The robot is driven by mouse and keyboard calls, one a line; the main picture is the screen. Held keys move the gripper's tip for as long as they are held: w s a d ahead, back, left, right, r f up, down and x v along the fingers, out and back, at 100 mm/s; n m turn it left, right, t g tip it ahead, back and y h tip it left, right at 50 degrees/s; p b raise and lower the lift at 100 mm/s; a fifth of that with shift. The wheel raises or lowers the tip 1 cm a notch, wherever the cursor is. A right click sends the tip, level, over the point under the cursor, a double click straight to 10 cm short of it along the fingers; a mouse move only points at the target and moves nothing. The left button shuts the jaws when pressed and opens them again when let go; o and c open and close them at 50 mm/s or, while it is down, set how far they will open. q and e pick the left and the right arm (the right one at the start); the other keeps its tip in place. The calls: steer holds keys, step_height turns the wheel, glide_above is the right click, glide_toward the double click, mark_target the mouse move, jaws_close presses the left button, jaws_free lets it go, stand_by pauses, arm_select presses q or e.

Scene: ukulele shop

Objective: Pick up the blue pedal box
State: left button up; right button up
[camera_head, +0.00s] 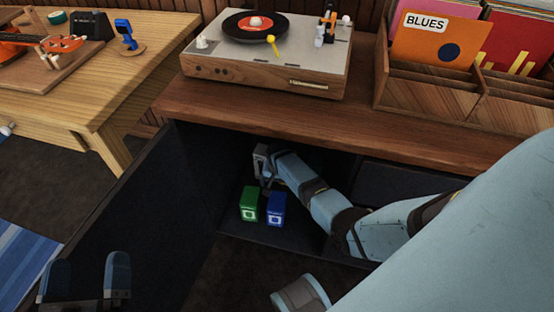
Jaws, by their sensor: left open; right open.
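The blue pedal box (275,209) stands upright on the floor of the open dark cabinet, just right of a green box (249,204). My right arm reaches into the cabinet from the right. My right gripper (264,168) is open, behind and above the two boxes in the picture, and partly hidden by its own wrist. It does not hold the blue box. My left gripper (87,283) is open and empty at the bottom left corner, well away from the boxes.
A dark open door panel (135,210) stands left of the cabinet opening. The wooden top (230,112) above bears a record player (265,61) and a record crate (425,92). A wooden table (110,85) with a ukulele stands at the left.

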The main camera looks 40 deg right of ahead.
steer(key=b, duration=0.4)
glide_above(277, 200)
step_height(277, 200, down, 8)
steer(key=shift+w+r, duration=0.1)
steer(key=shift+r, duration=0.05)
steer(key=shift+f+b, duration=0.55)
steer(key=shift+f, duration=0.05)
step_height(277, 200, down, 2)
steer(key=shift+f+b, duration=0.1)
steer(key=shift+b, duration=0.8)
step_height(277, 200, down, 2)
steer(key=shift+a+f+b, duration=0.1)
steer(key=shift+f+b, duration=0.05)
steer(key=shift+b, duration=0.8)
steer(key=shift+f, duration=0.2)
steer(key=shift+r, duration=0.15)
arm_select(q)
step_height(277, 200, down, 10)
steer(key=w+m+g, duration=0.1)
steer(key=m+g, duration=0.1)
steer(key=g, duration=0.1)
steer(key=shift+w+r, duration=0.2)
steer(key=shift+w, duration=0.1)
arm_select(e)
steer(key=c, duration=1.5)
steer(key=shift+c, duration=0.2)
